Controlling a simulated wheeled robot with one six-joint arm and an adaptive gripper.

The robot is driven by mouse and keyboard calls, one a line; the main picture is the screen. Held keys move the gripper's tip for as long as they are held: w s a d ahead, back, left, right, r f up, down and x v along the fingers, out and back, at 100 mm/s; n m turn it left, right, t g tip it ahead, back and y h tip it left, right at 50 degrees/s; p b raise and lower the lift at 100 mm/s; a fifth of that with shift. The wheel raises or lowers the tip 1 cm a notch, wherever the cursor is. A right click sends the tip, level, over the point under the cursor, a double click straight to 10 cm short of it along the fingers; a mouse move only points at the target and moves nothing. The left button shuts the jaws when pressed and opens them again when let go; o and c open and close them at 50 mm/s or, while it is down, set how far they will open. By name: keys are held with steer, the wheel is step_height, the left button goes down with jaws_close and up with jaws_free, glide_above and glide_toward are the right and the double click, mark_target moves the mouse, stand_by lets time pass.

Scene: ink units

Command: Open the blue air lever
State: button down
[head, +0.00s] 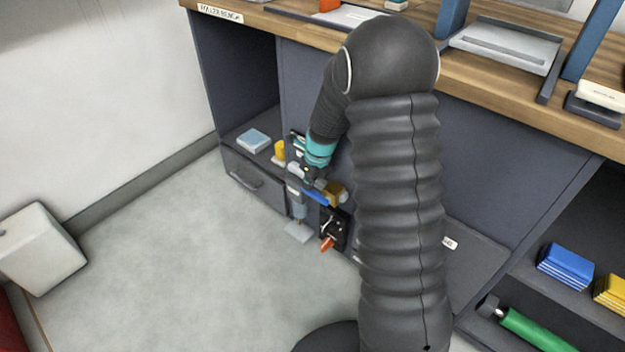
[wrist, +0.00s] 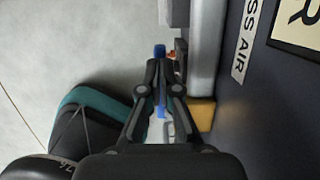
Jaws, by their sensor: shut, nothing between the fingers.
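The blue lever (head: 317,197) is on the pipe fittings at the front of the workbench cabinet, just below my gripper (head: 311,176). In the wrist view, my gripper (wrist: 166,68) is shut, with its fingertips close together. One end of the blue lever (wrist: 160,50) shows just beyond the fingertips, and more blue shows in the gap behind them. The fingers hide the middle of the lever. I cannot tell whether they touch it. The lever lies close alongside the grey pipe (wrist: 206,55). My arm hides part of the fittings in the head view.
A yellow-brown fitting (head: 336,192) sits right of the lever. A black valve with an orange-red handle (head: 327,243) is below. A drawer (head: 255,180) is at left. Blue boxes (head: 566,266) and a green cylinder (head: 537,330) sit on right shelves.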

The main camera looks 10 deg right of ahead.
steer(key=shift+p+v, duration=0.8)
steer(key=shift+p, duration=0.05)
steer(key=w+a+r+v, duration=0.1)
steer(key=w+a+v, duration=0.1)
steer(key=v, duration=0.9)
steer(key=w+a+v, duration=0.1)
steer(key=w+v, duration=0.1)
steer(key=v, duration=1)
steer(key=s+r+n+t+h, duration=0.1)
steer(key=s+r+n, duration=0.2)
steer(key=s+n, duration=0.5)
steer(key=s+r+n+t, duration=0.1)
steer(key=s+r+n, duration=0.2)
steer(key=s+n, duration=0.5)
steer(key=s+f+n+t, duration=0.1)
steer(key=s+f+n, duration=0.2)
steer(key=s+n, duration=0.9)
steer(key=s, duration=0.2)
steer(key=shift+s+a+f+n+h, duration=0.25)
steer(key=shift+s+f+n+h, duration=0.05)
steer(key=shift+s+n, duration=0.1)
